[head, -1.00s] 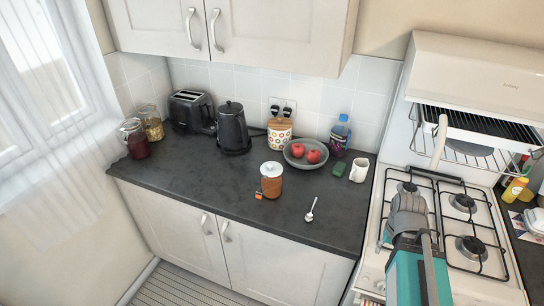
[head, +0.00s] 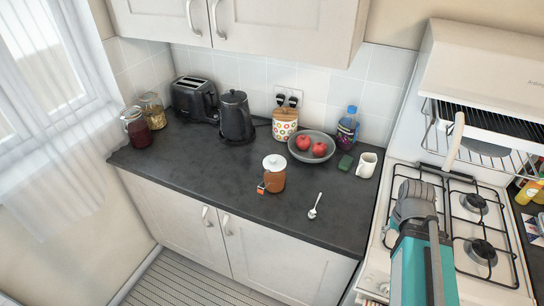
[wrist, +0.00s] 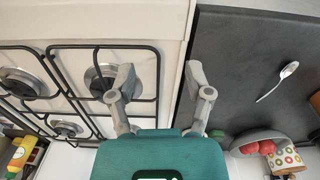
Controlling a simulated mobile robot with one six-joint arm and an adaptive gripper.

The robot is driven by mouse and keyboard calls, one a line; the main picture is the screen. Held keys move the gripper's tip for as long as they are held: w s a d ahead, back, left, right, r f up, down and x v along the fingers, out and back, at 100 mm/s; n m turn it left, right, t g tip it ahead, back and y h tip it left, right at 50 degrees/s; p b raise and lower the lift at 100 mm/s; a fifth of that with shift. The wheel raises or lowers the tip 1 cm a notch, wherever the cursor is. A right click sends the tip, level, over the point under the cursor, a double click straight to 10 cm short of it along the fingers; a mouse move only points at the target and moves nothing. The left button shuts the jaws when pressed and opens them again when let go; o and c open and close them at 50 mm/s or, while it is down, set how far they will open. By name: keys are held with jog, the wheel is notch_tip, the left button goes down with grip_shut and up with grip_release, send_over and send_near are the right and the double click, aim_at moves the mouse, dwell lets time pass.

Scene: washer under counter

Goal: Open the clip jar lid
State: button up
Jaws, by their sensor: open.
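Two lidded glass jars stand at the counter's left end by the window: a dark red one (head: 137,130) and one with yellowish contents (head: 152,110). Both look closed; their clips are too small to make out. My gripper (wrist: 160,80) is open and empty in the wrist view, above the gap between hob and counter.
A kettle (head: 236,118), toaster (head: 193,99), patterned canister (head: 285,125), bowl of red fruit (head: 328,150), bottle (head: 347,130), sponge (head: 345,162) and white jug (head: 366,166) line the back. A spoon (head: 315,206) lies in front. The gas hob (head: 455,280) is at right. The counter's front left is clear.

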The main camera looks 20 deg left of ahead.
jog(key=w+a+r+n+p, duration=0.3)
jog(key=w+a+r+p, duration=0.1)
jog(key=w+a, duration=0.2)
notch_tip(320, 180, up, 14)
jog(key=n+p, duration=1.4)
send_over(273, 159)
jog(key=shift+w+r, duration=0.1)
jog(key=shift+r, duration=0.05)
notch_tip(273, 159, down, 14)
jog(key=b, duration=1.3)
jog(key=shift+r+b, duration=0.1)
jog(key=shift+b, duration=0.2)
